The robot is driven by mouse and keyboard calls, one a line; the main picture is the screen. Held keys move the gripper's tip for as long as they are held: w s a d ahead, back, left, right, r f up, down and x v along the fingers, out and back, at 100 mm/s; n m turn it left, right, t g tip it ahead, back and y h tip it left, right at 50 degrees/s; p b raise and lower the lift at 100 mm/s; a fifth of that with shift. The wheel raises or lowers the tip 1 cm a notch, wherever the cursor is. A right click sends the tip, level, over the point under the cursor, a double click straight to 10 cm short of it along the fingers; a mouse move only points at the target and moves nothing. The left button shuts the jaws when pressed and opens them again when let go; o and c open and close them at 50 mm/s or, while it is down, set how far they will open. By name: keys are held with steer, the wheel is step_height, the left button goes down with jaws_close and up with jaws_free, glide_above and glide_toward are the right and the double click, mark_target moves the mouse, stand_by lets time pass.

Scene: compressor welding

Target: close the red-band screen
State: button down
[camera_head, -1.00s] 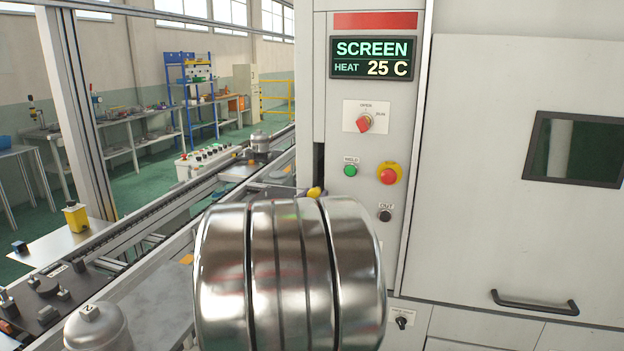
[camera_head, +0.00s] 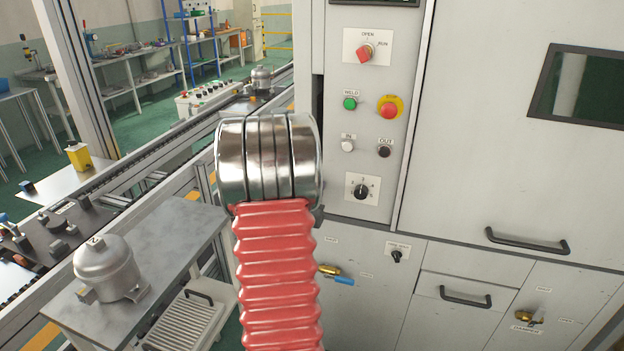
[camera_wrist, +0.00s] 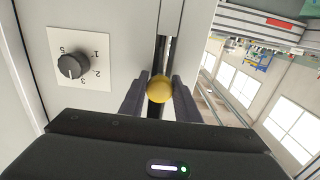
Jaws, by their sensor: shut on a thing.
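The red-band screen's control panel (camera_head: 372,60) stands upright in the middle of the head view. Its red band and display text are out of frame. A dark upright slot (camera_head: 318,95) runs along the panel's left edge. In the wrist view a round yellow knob (camera_wrist: 159,90) sits at this slot (camera_wrist: 163,50), roughly level with the numbered dial (camera_wrist: 70,66). My gripper (camera_wrist: 159,98) is shut on the knob, one dark finger on each side. In the head view my arm's metal wrist and red bellows hide the knob and nearly all of the gripper.
The panel carries a red switch (camera_head: 365,51), a green button (camera_head: 350,103), a red stop button (camera_head: 389,108) and a dial (camera_head: 362,188) close to my arm. A brass valve (camera_head: 330,270) is below. A grey table (camera_head: 160,265) with a compressor (camera_head: 104,268) stands left.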

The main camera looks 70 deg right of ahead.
steer(key=shift+f, duration=0.3)
steer(key=c, duration=1.4)
jaws_free()
steer(key=shift+o, duration=0.2)
steer(key=shift+r, duration=0.1)
steer(key=a, duration=1.3)
steer(key=shift+s+a, duration=0.35)
steer(key=shift+s, duration=0.05)
